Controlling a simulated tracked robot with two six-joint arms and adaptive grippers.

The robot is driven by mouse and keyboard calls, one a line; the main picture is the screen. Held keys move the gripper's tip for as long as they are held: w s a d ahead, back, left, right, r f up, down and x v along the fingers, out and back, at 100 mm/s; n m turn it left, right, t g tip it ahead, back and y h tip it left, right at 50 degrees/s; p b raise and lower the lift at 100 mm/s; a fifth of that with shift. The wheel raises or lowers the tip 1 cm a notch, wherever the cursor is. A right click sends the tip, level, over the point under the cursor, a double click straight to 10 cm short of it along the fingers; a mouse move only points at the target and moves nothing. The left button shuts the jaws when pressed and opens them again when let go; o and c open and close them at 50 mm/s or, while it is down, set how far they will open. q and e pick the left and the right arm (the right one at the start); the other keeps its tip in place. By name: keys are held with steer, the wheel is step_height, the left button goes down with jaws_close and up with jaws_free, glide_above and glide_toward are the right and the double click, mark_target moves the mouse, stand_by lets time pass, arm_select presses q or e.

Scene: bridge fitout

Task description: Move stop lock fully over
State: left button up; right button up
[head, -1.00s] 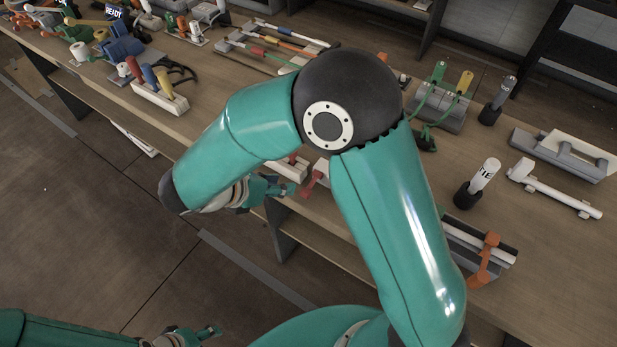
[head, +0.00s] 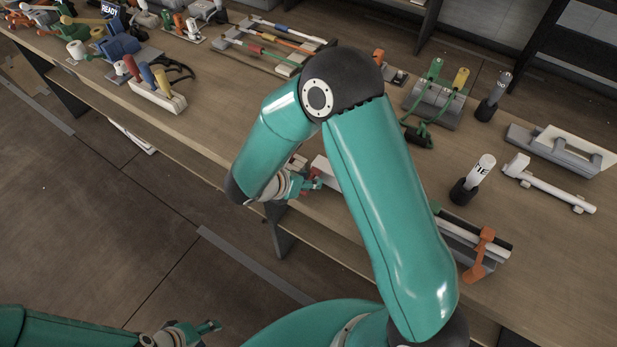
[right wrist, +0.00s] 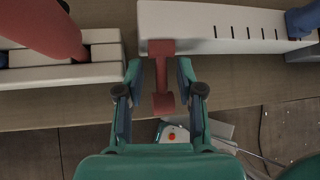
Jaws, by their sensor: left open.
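A red T-shaped tab (right wrist: 163,82), which looks like the stop lock, hangs from the near edge of a white bar with dark tick marks (right wrist: 225,22) in the right wrist view. My right gripper (right wrist: 160,78) is open, with one finger on each side of the tab and a gap on both sides. In the head view my right gripper (head: 312,184) is at the table's front edge by the white bar (head: 325,172), partly hidden behind my arm. My left gripper (head: 212,328) is open and empty, low over the floor, away from the table.
In the right wrist view a blue part (right wrist: 303,20) sits at the bar's right end, and a white slotted block (right wrist: 60,72) with a red piece (right wrist: 45,25) lies left. In the head view an orange-handled fixture (head: 482,255) and a TIE post (head: 472,180) stand to the right.

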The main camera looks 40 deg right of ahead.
jaws_close()
steer(key=shift+f+b, duration=0.2)
steer(key=shift+b, duration=0.3)
steer(key=h+b, duration=0.1)
steer(key=b, duration=0.2)
steer(key=f+t+h+b, duration=0.1)
steer(key=b, duration=0.2)
steer(key=shift+w+h, duration=0.1)
steer(key=shift+h, duration=0.3)
steer(key=shift+b, duration=0.3)
steer(key=shift+r, duration=0.25)
